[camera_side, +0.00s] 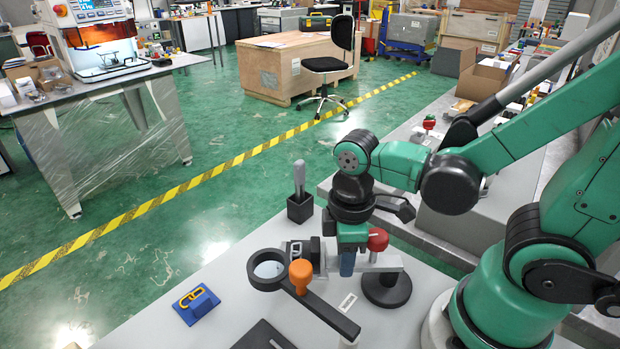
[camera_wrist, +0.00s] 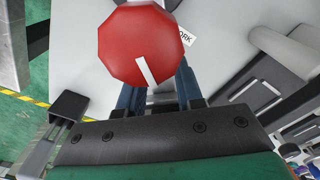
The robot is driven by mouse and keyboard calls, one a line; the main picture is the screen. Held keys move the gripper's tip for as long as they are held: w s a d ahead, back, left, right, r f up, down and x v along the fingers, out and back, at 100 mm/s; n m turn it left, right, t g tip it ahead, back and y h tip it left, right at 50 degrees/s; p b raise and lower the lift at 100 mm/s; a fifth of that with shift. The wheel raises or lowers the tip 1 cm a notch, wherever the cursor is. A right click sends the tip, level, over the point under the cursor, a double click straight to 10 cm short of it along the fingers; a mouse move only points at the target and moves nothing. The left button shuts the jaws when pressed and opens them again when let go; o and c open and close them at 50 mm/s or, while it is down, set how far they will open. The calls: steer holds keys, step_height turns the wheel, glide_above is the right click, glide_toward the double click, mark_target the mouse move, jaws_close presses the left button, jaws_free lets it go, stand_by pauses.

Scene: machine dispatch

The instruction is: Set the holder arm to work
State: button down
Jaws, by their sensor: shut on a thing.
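The holder arm (camera_side: 390,262) is a pale grey bar on a round black base (camera_side: 387,291). A red knob (camera_side: 377,239) stands on top above that base. My gripper (camera_side: 348,262) points down with its blue fingers at the bar, left of the red knob, and is shut on the bar. In the wrist view the red knob (camera_wrist: 140,50), with a white stripe, hides much of the blue fingers and the grip. A white label (camera_wrist: 186,37) reading "ORK", its first part covered, lies on the table beside the knob.
A black ring (camera_side: 253,278) and a black bar with an orange knob (camera_side: 300,272) lie close left of my gripper. A black cup with a grey handle (camera_side: 299,205) stands behind. A blue block with a yellow loop (camera_side: 196,304) lies at the table's left.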

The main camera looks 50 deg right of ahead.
steer(key=shift+a, duration=0.1)
steer(key=c, duration=0.6)
jaws_free()
steer(key=shift+o, duration=0.2)
steer(key=shift+r, duration=2.8)
steer(key=w+d+r+m+t, duration=0.3)
steer(key=w+m+t, duration=0.3)
steer(key=m+t, duration=0.1)
steer(key=shift+m, duration=0.6)
